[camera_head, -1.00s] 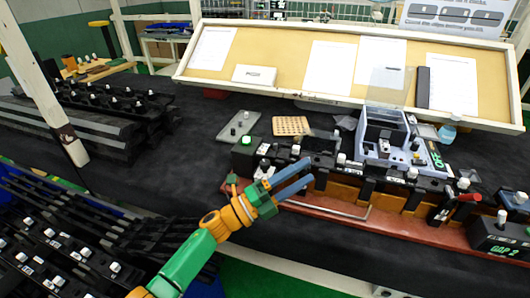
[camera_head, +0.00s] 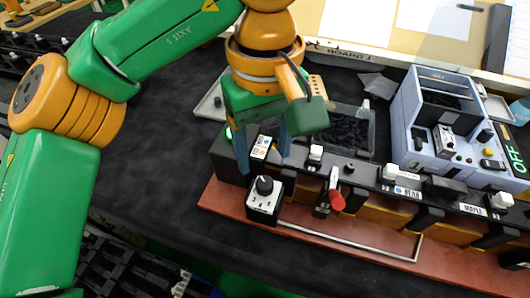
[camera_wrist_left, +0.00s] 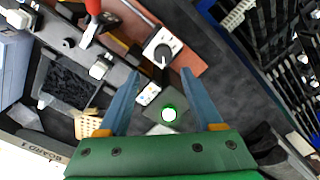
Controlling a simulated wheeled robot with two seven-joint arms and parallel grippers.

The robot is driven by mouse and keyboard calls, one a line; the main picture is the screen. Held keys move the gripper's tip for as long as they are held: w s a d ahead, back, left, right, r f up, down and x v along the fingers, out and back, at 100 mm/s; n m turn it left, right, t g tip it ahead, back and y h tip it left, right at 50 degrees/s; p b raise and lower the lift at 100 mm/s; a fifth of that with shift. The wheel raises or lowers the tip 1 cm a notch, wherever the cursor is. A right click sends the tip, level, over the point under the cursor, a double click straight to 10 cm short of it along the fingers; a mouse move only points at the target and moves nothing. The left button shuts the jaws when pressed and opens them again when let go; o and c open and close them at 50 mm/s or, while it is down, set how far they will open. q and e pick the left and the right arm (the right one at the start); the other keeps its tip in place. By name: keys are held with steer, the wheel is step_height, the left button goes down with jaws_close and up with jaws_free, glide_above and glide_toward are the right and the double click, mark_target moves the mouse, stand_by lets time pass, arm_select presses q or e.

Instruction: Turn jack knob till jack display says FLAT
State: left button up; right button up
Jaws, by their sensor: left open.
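A black round knob (camera_head: 264,185) sits on a small white-topped box at the front left of the red base; I take it for the jack knob. It also shows in the left wrist view (camera_wrist_left: 162,52), with a pale pointer line. My left gripper (camera_head: 264,162) is open, its two blue fingers pointing down just behind and above the knob, apart from it. In the left wrist view the knob lies beyond the open fingertips (camera_wrist_left: 160,75). No display reading FLAT or GAP is in view now. My right gripper is not in view.
A red-handled lever (camera_head: 336,195) stands right of the knob. White-capped clips (camera_head: 390,173) line the black rail. A blue-grey machine (camera_head: 440,120) at the right has a green display (camera_head: 515,158) reading OFF. A green lamp (camera_wrist_left: 169,114) glows near the fingers.

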mark_target(265, 183)
arm_select(q)
steer(key=f, duration=0.1)
steer(key=s+f, duration=0.1)
steer(key=f, duration=0.1)
steer(key=s+f, duration=0.1)
steer(key=shift+f, duration=0.15)
steer(key=shift+w+f, duration=0.1)
steer(key=shift+f, duration=0.2)
steer(key=shift+w+f, duration=0.15)
steer(key=shift+w, duration=0.15)
steer(key=shift+c, duration=0.7)
jaws_close()
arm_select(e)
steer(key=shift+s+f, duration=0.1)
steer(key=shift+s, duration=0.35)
